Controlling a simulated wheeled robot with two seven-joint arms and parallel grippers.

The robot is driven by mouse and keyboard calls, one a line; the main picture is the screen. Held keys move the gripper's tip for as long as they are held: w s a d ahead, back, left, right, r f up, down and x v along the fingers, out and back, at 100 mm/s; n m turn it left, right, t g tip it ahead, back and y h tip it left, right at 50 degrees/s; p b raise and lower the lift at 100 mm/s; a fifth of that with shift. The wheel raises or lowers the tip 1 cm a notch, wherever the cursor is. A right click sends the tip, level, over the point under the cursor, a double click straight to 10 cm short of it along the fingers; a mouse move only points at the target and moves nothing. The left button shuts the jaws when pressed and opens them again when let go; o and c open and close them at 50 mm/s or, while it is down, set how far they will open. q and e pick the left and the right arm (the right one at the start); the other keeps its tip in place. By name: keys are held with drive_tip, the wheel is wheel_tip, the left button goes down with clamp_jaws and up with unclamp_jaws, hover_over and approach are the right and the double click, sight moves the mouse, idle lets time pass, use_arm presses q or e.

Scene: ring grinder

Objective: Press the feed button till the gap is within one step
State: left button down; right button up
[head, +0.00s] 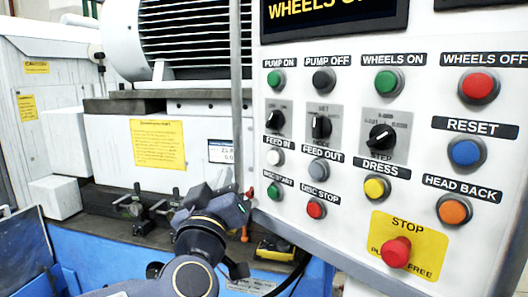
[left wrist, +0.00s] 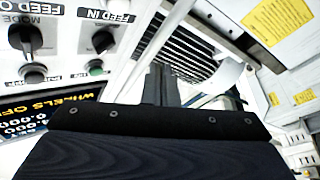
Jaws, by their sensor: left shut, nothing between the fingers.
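The white FEED IN button (head: 275,157) sits on the sloping control panel, under a small black knob. The grey FEED OUT button (head: 319,167) is to its right. My left gripper (head: 230,190) is shut and empty, low and left of the FEED IN button, apart from it as far as I can tell. In the left wrist view its dark fingers (left wrist: 160,85) point toward the machine, and the FEED IN label (left wrist: 105,15) shows upside down; the button itself is out of that frame. A small readout (head: 221,151) left of the panel is too small to read surely.
The large panel display (head: 335,18) reads WHEELS with the rest cut off; the wrist view shows WHEELS OFF. Nearby are the green DISC START button (head: 274,191), red DISC STOP button (head: 316,208) and red STOP knob (head: 396,252). A grey vertical post (head: 236,90) stands left of the panel.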

sight(274, 157)
use_arm(q)
drive_tip(key=shift+a+r+n+y, duration=0.1)
drive_tip(key=shift+r+n+y, duration=0.1)
drive_tip(key=shift+n+y, duration=0.15)
drive_tip(key=w+d+p, duration=0.2)
drive_tip(key=w+d, duration=0.3)
drive_tip(key=d, duration=0.1)
drive_tip(key=shift+w+d, duration=0.3)
drive_tip(key=shift+d, duration=0.1)
idle(2.1)
drive_tip(key=shift+w+d, duration=0.25)
drive_tip(key=shift+d, duration=0.05)
